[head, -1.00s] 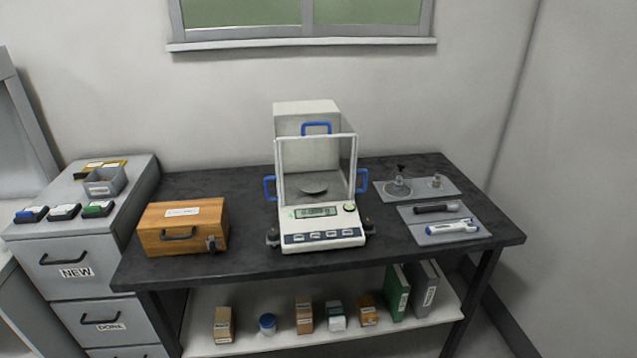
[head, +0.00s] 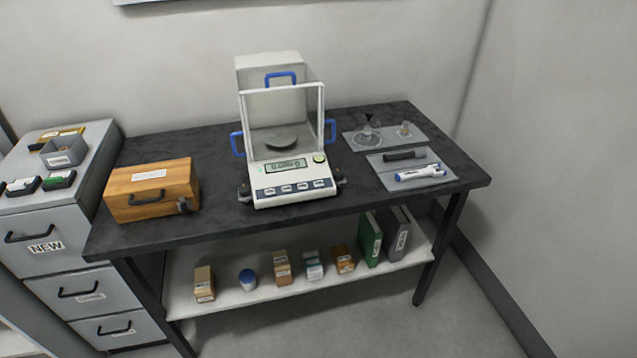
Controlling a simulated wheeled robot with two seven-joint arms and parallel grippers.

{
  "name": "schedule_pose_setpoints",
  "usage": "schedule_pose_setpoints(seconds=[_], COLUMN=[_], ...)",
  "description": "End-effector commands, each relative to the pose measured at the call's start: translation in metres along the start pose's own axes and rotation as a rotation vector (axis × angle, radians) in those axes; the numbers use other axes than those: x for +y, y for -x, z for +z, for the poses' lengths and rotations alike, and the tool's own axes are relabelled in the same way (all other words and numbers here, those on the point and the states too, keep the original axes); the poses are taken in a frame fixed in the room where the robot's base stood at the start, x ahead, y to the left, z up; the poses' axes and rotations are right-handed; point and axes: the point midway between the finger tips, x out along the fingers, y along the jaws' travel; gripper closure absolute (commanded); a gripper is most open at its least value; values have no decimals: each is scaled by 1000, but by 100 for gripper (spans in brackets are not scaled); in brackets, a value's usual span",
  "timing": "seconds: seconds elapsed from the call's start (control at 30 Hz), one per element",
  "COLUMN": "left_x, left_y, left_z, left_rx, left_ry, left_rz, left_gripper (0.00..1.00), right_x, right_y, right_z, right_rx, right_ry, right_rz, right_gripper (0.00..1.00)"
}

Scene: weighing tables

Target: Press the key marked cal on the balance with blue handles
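The balance with blue handles (head: 290,172) stands upright on the dark table, a little left of the middle of the head view. Its glass chamber has a blue handle on the left side, one on the right and one at the top, and a round pan (head: 281,143) inside. Its display (head: 286,165) is lit. Below it is a row of several small keys (head: 294,188) on the front panel; their markings are too small to read. Neither of my grippers is in view.
A wooden box (head: 150,190) stands left of the balance on the dark table (head: 226,221). Grey trays (head: 413,181) with pens and small glassware lie to the right. A grey drawer cabinet (head: 50,224) stands at the left. A lower shelf (head: 228,303) holds boxes, a jar and binders.

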Motion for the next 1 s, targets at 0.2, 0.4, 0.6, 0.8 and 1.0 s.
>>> schedule_pose_setpoints(seconds=[0.2, 0.4, 0.6, 0.8, 1.0], left_x=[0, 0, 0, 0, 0], left_y=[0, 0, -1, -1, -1], left_z=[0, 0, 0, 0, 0], left_rx=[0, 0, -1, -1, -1], left_ry=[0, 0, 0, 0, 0], left_rz=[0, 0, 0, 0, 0], left_gripper=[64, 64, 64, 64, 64], right_x=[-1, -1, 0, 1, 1], right_y=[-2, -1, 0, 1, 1], right_z=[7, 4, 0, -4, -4], right_rx=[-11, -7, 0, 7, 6], right_ry=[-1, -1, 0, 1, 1], right_rz=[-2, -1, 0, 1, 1], right_gripper=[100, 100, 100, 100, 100])
